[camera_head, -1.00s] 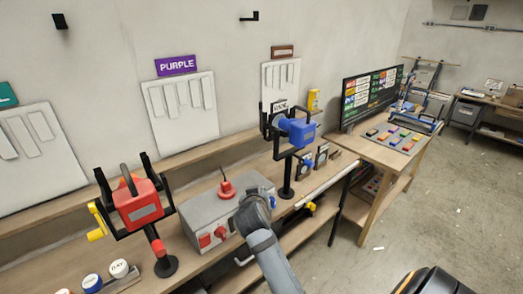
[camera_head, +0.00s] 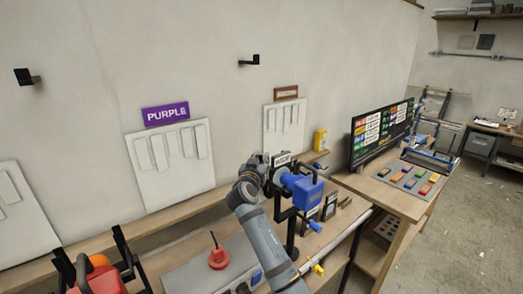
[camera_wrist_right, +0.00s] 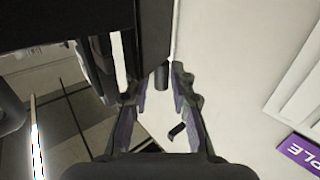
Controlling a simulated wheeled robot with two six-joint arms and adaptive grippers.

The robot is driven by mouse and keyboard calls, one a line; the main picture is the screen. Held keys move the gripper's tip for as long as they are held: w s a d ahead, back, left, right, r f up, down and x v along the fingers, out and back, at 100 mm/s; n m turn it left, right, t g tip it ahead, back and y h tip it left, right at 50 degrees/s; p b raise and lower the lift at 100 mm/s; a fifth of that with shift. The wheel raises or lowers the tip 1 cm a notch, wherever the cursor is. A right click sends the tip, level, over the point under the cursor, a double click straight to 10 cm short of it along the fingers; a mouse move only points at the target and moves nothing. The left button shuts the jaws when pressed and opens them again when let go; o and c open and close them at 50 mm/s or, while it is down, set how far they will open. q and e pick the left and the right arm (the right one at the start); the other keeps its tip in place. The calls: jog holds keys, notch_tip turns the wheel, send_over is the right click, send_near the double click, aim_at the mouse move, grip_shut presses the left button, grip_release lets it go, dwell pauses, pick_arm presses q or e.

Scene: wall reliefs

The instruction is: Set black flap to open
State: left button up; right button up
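I cannot pick out a black flap with certainty. In the head view, my right gripper (camera_head: 268,158) is raised beside the blue box (camera_head: 307,192) on its black stand, partly hiding its left side. The right wrist view shows the gripper's two fingers (camera_wrist_right: 158,88) apart, with nothing clearly held. A dark rounded peg (camera_wrist_right: 161,77) shows between the fingertips; contact cannot be told. A large black part (camera_wrist_right: 70,20) fills the upper left of that view, very close. My left gripper is not in view.
Black wall brackets (camera_head: 249,61) and a purple sign (camera_head: 165,113) are on the wall; the sign also shows in the wrist view (camera_wrist_right: 302,150). A red device (camera_head: 102,282) stands front left. A monitor (camera_head: 382,132) stands right.

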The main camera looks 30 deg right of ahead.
jog(key=shift+w+d+r, duration=0.15)
jog(key=shift+w+d, duration=0.25)
jog(key=shift+w+r, duration=0.1)
jog(key=shift+a, duration=0.15)
jog(key=shift+c, duration=1.9)
grip_shut()
jog(key=n+t+y, duration=0.1)
jog(key=n+t+y+p, duration=0.1)
jog(key=n+y, duration=0.1)
jog(key=shift+a+t+y, duration=0.25)
jog(key=shift+t+y, duration=0.15)
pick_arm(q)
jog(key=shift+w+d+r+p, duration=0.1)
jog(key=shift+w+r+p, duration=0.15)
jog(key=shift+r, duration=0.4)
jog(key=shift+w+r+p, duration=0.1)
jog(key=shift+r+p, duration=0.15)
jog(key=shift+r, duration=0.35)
pick_arm(e)
jog(key=shift+a+n+t+y, duration=0.35)
jog(key=shift+n+t+y, duration=0.15)
jog(key=shift+n+y, duration=0.45)
